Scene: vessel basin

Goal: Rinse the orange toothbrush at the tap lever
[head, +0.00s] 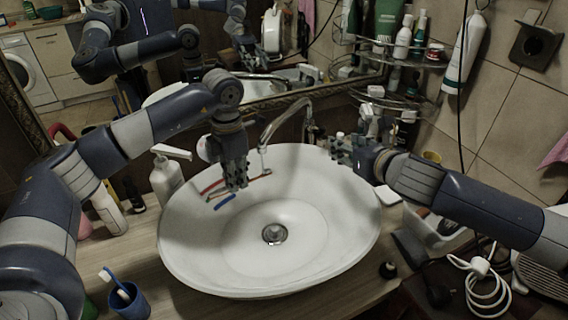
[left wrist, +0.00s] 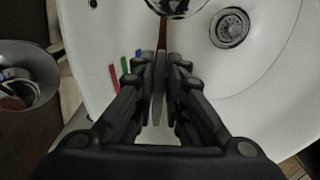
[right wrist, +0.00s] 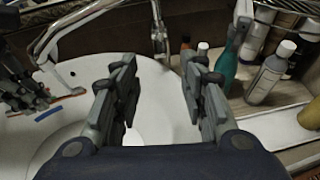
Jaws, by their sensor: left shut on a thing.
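My left gripper (head: 236,180) points down over the back left of the white basin, shut on the orange toothbrush (left wrist: 162,36). The gripper hides part of the brush; a thin orange end (head: 259,175) shows beside it, close under the tap spout (head: 264,160). The spout also shows at the top of the left wrist view (left wrist: 172,6). Whether the brush touches the spout, I cannot tell. My right gripper (right wrist: 158,78) is open and empty, right of the tap in the head view (head: 341,152). The tap body and lever area (right wrist: 158,36) stands beyond its fingers.
A blue strip (head: 225,202) and a red strip (head: 212,186) show on the basin (head: 320,255) beside the left gripper. A soap bottle (head: 166,182) stands at left. A blue cup (head: 130,302) with a toothbrush is at front left. Bottles crowd the right shelf. The basin's front is clear.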

